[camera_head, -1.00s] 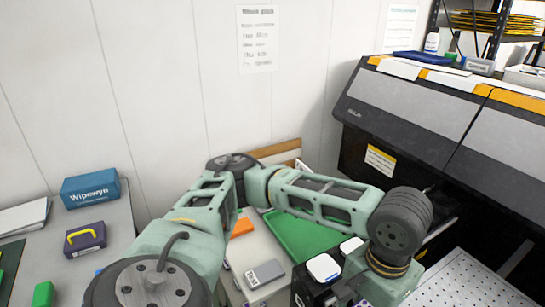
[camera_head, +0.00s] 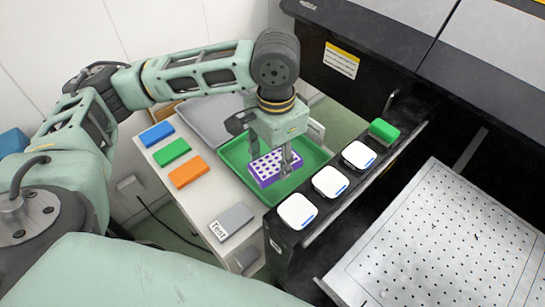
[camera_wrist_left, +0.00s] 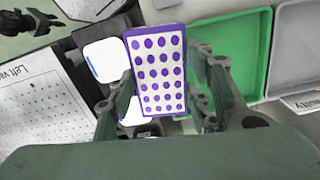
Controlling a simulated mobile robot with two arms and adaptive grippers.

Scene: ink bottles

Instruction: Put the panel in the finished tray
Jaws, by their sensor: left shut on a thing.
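The panel (camera_head: 268,172) is a purple block with a white face covered in purple dots. My left gripper (camera_head: 287,158) is shut on it and holds it over the green tray (camera_head: 311,169) in the head view. Whether the panel touches the tray floor cannot be told there. In the left wrist view the panel (camera_wrist_left: 158,65) sits between the two fingers of the left gripper (camera_wrist_left: 158,104), with the green tray (camera_wrist_left: 238,45) to its right. A grey tray (camera_head: 205,118) lies beside the green one. No readable label shows which tray is the finished one. My right gripper is not in view.
Blue (camera_head: 157,134), green (camera_head: 171,152) and orange (camera_head: 189,174) blocks lie left of the trays, with a grey labelled box (camera_head: 231,222) nearer. White-capped bottles (camera_head: 330,182) and a green block (camera_head: 384,131) line the dark drawer edge. A perforated plate (camera_head: 450,240) is right.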

